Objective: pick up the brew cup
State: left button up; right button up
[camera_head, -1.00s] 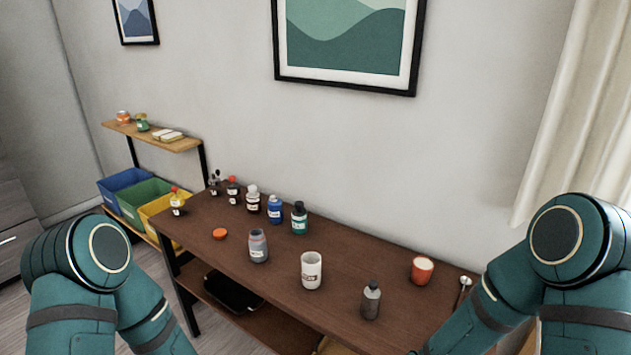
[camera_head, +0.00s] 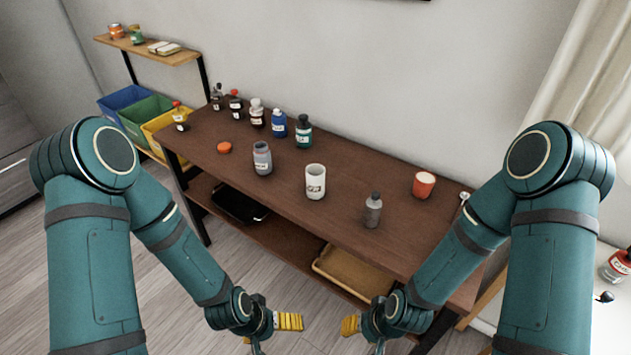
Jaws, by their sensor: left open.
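A white cup (camera_head: 315,183) with a dark label too small to read for certain stands upright in the middle of the brown table. It looks like the brew cup. My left gripper (camera_head: 275,337) is open and empty, low in front of the table and well apart from the white cup. My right gripper (camera_head: 360,337) is beside it to the right, also apart from the cup. Its fingers look spread and empty.
A grey jar (camera_head: 262,158) stands left of the white cup and a grey bottle (camera_head: 373,211) to its right. A blue bottle (camera_head: 277,126), a green bottle (camera_head: 303,132) and others line the back. A tan tray (camera_head: 352,272) is on the lower shelf.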

aim_at(314, 172)
jog(key=i+j+z, duration=0.25)
jog(key=j, duration=0.4)
jog(key=i+j+z, duration=0.1)
jog(key=i+j, duration=0.15)
jog(key=j+z, duration=0.1)
jog(key=z, duration=1.15)
